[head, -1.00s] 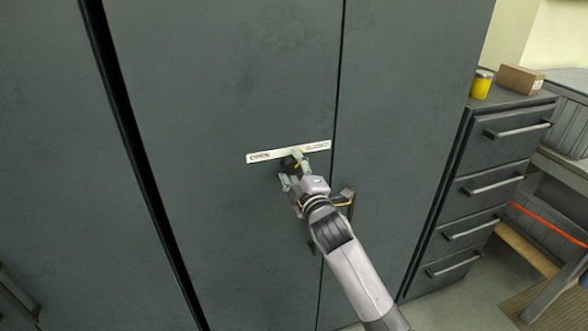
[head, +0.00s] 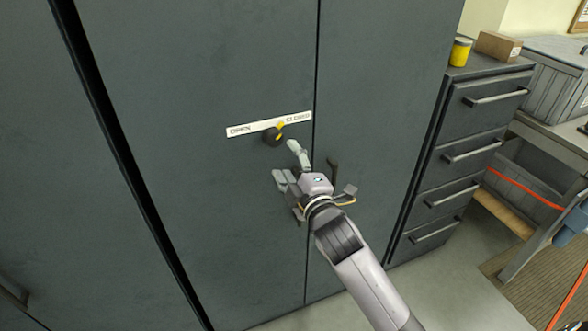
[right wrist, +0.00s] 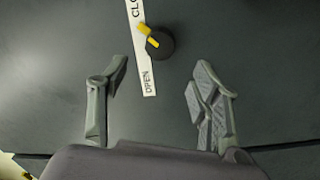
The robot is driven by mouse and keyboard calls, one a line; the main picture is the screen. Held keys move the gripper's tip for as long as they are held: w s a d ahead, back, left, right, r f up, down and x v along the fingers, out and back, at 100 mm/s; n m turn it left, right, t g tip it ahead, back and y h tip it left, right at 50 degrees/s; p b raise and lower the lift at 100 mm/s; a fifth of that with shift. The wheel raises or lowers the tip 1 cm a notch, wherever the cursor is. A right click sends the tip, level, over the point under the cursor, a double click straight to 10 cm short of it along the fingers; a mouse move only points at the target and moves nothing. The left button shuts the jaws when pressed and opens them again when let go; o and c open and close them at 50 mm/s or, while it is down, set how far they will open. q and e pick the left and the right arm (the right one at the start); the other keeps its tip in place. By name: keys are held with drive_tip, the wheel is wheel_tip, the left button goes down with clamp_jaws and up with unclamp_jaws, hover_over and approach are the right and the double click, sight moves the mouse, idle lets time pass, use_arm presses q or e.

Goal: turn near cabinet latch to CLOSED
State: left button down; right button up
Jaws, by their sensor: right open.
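The near cabinet latch is a round black knob (head: 273,138) with a yellow pointer (head: 280,129), on the dark grey door under a white OPEN/CLOSED label strip (head: 252,128). The pointer slants up and right, toward the CLOSED end of the strip. The knob (right wrist: 160,44) also shows in the right wrist view, its pointer slanting toward the CLO lettering. My right gripper (head: 286,163) is open and empty, below and right of the knob and apart from it. In the wrist view its fingers (right wrist: 160,75) stand spread, with the knob beyond them. My left gripper is not in view.
A dark door handle (head: 333,172) sits right of the door seam, close to my right gripper. A drawer unit (head: 455,125) with a yellow can (head: 460,52) and a brown box (head: 498,46) stands at the right. The door left of the knob is clear.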

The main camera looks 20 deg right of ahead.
drive_tip(key=shift+s+d, duration=0.1)
drive_tip(key=shift+s, duration=1.25)
drive_tip(key=shift+f, duration=0.15)
wheel_tip(320, 180, down, 23)
drive_tip(key=m+g, duration=0.3)
drive_tip(key=g, duration=0.2)
drive_tip(key=s+d+f+m+g, duration=0.1)
drive_tip(key=s+f, duration=0.3)
drive_tip(key=f, duration=0.4)
drive_tip(key=s+f+m+g+b, duration=0.1)
drive_tip(key=s+f+g, duration=0.1)
drive_tip(key=s+f, duration=0.35)
drive_tip(key=s+d+f+m+g, duration=0.1)
drive_tip(key=s+f, duration=0.1)
drive_tip(key=f, duration=0.7)
drive_tip(key=s+f+m+g, duration=0.2)
drive_tip(key=s+f, duration=0.5)
drive_tip(key=s, duration=0.5)
drive_tip(key=s+d+f+m+g, duration=0.1)
drive_tip(key=s+f+m+g, duration=0.1)
drive_tip(key=s+f, duration=0.5)
drive_tip(key=s+f+m+g+b, duration=0.1)
drive_tip(key=s+f+g, duration=0.3)
drive_tip(key=s, duration=1.4)
wheel_tip(320, 180, down, 4)
drive_tip(key=shift+s+d+f+m+h, duration=0.1)
drive_tip(key=shift+s+d+m+h, duration=0.15)
drive_tip(key=shift+m, duration=0.35)
